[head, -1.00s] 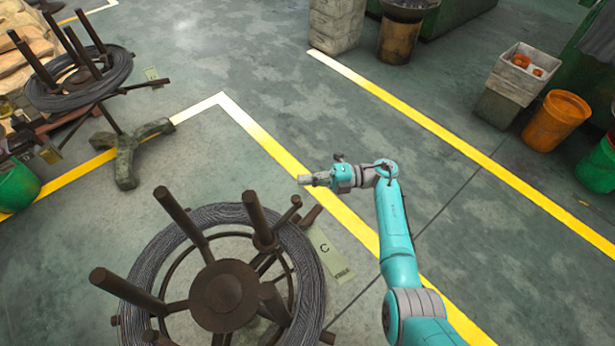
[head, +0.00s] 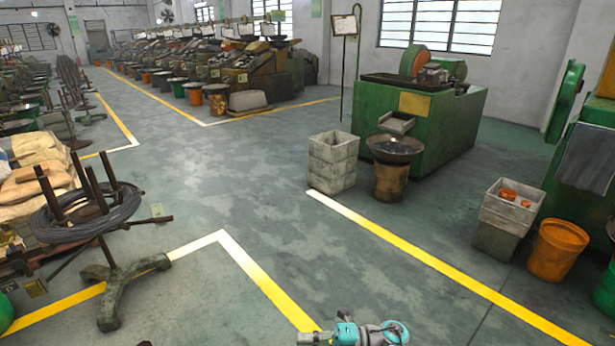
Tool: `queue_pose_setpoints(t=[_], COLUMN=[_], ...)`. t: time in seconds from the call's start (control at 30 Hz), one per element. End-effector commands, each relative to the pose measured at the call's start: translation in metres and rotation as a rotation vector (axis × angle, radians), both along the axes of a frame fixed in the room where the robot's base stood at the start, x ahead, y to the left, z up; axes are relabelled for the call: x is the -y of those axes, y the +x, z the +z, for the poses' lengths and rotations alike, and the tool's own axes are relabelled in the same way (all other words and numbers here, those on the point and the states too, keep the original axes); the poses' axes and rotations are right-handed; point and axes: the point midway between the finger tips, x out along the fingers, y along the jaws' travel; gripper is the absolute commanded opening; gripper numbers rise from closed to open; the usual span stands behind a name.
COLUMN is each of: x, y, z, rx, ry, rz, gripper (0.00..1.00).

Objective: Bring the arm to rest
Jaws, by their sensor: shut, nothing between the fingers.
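My arm (head: 372,333) shows only at the bottom edge of the head view, as a teal and grey wrist section. The rest of the arm is below the frame. My gripper (head: 312,338) points left at the bottom edge, partly cut off, small and in the air over the floor beside the yellow line. It appears shut, with nothing seen in it.
A wire coil stand (head: 90,215) is at left. Stacked grey crates (head: 333,165), a bowl on a drum (head: 393,165), a green machine (head: 440,115) and an orange bucket (head: 557,250) stand at right. The aisle floor (head: 240,180) between is clear.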

Motion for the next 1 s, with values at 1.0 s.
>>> queue_pose_setpoints(t=[1.0], x=[0.082], y=[-0.24], z=[-0.013], rx=[-0.473], ry=[0.597], rz=[-0.809], gripper=[0.0])
